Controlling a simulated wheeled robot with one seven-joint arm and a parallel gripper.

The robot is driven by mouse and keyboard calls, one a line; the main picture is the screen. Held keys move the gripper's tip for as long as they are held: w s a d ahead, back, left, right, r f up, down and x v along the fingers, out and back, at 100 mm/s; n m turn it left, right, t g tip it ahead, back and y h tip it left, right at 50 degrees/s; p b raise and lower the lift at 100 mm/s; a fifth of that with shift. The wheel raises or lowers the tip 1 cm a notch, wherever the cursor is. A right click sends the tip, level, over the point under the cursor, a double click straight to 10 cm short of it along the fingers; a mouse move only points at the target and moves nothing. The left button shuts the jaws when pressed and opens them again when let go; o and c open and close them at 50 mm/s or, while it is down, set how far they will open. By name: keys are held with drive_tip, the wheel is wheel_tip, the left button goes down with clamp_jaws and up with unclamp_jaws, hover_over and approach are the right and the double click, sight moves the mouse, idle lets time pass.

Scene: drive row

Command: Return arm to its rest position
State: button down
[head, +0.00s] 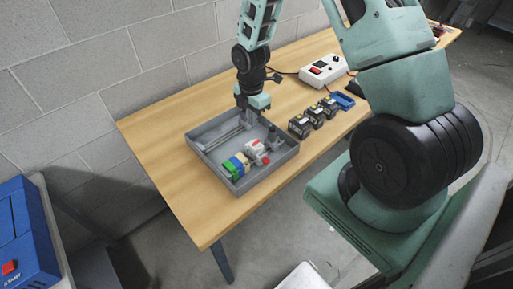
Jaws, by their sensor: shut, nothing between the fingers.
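My arm comes down from the top of the head view, with a teal link, a black wrist joint and a small teal block at its end. My gripper (248,116) is at the lower end, over the back edge of a grey tray (206,157) on the wooden table. The fingers are small and partly hard to separate from the grey parts behind them. It is shut, and I see no object held in it. I cannot tell whether the fingertips touch the tray.
The tray holds green, blue, yellow, white and red pieces (238,163). Several dark blocks (313,115) and a blue bin (342,100) stand right of it, a white box with a red switch (323,70) behind. A blue START machine (24,240) is lower left. The table's left end is clear.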

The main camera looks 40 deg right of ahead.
drive_tip(key=shift+r, duration=0.25)
idle(0.4)
drive_tip(key=s+a+r+m+b, duration=0.2)
drive_tip(key=s+a+r+b, duration=0.1)
drive_tip(key=a, duration=0.5)
drive_tip(key=s+a+r+m+b, duration=0.3)
drive_tip(key=s+a+r, duration=0.1)
drive_tip(key=a, duration=0.4)
drive_tip(key=s+a+r+m+b, duration=0.1)
drive_tip(key=s+a, duration=0.3)
drive_tip(key=s, duration=0.4)
drive_tip(key=s+a+r+m+b, duration=0.1)
drive_tip(key=s+a+m+b, duration=0.2)
drive_tip(key=s, duration=0.6)
drive_tip(key=shift+s+a+r+m+y+b, duration=0.15)
drive_tip(key=shift+a+r+m+y+b, duration=0.2)
drive_tip(key=shift+a+m, duration=0.45)
